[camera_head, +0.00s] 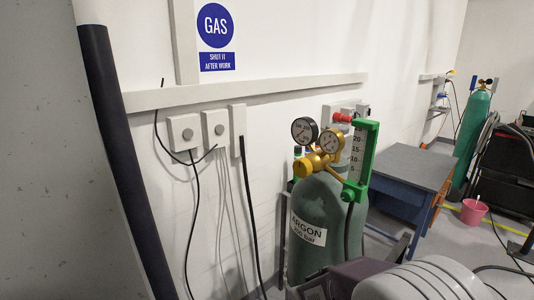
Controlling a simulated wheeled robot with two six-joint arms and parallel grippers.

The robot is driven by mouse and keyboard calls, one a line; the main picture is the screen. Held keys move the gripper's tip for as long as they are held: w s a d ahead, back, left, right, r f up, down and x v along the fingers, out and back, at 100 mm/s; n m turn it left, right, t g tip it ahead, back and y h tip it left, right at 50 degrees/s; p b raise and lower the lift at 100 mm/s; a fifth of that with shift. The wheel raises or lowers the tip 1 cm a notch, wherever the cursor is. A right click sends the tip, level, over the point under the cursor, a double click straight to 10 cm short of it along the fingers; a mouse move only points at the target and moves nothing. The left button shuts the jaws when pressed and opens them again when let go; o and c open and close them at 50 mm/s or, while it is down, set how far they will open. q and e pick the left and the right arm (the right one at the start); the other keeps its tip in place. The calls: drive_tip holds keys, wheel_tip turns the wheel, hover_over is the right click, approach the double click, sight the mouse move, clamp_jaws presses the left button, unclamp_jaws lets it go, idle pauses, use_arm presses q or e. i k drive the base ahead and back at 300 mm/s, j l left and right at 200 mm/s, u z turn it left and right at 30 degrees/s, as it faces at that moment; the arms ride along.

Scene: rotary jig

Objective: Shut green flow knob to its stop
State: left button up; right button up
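The green flow knob (348,195) sits at the lower end of the green flowmeter (359,160), which has a numbered scale and stands upright on the regulator. The brass regulator (318,163) with two round gauges sits on top of the green argon cylinder (318,232). How far the green knob is turned cannot be told. Neither of my grippers shows in the head view.
A grey rounded ribbed object (415,281) and a dark purplish box-like part fill the bottom, in front of the cylinder. A grey-topped table (412,168) stands behind right. A pink bucket (473,211) and second cylinder (472,140) are farther right. Cables hang on the left wall.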

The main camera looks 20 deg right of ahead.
sight(347, 196)
drive_tip(key=z, duration=1.4)
